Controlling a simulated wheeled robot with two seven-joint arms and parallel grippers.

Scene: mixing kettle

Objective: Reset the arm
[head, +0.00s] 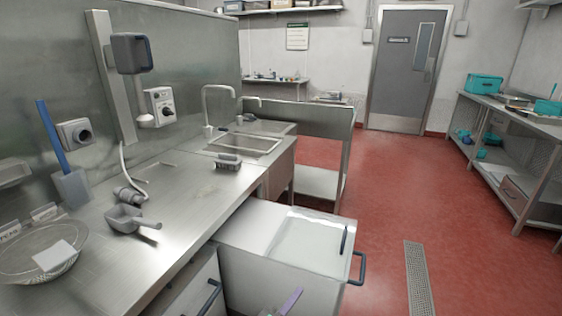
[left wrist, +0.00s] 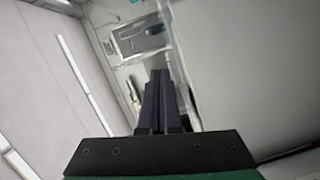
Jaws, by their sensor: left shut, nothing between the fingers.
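My left gripper (head: 290,301) shows only in part at the bottom edge of the head view, as a purple finger in front of the white drawer cabinet. In the left wrist view, the left gripper (left wrist: 160,75) has its two dark fingers together with nothing between them. It is clear of the things around it. My right gripper is in neither view. No mixing kettle can be made out.
A steel counter (head: 160,200) holds a grey scoop (head: 130,220), a brush (head: 228,161) and a glass bowl (head: 40,254). The red floor (head: 480,235) at right is clear.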

